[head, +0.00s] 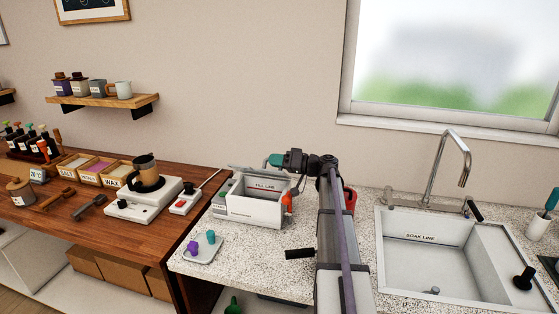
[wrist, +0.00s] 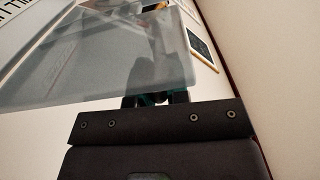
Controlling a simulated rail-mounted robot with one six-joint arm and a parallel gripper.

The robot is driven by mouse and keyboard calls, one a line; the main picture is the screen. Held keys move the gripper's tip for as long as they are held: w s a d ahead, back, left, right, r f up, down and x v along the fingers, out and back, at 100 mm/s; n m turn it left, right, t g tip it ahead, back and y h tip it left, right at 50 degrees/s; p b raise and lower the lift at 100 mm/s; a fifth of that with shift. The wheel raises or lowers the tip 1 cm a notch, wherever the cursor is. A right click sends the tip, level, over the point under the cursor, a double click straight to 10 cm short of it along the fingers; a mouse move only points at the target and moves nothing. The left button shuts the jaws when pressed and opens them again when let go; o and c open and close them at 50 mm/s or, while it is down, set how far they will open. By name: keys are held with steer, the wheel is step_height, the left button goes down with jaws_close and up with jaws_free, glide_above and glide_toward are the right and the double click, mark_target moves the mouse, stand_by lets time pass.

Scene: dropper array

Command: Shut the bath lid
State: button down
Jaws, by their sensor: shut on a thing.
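The bath is a white box (head: 255,212) on the speckled counter, with its top open and a "FILL LINE" label on its inner wall. Its lid is a translucent grey panel (wrist: 110,65) in the wrist view, raised and tilted. My gripper (head: 272,160) is at the back right of the bath, above its rim. In the wrist view the dark and teal fingers (wrist: 155,99) are shut on the lid's edge. Part of the grip is hidden behind the gripper body.
A tray (head: 204,249) with purple and teal pieces lies in front left of the bath. A hotplate (head: 146,205) with a jug stands on the wooden bench at left. A sink (head: 440,255) with a tap is at right.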

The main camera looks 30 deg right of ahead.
stand_by(0.3)
steer(key=c, duration=1.1)
jaws_free()
steer(key=v, duration=1)
steer(key=shift+s+d, duration=0.2)
steer(key=shift+s, duration=0.2)
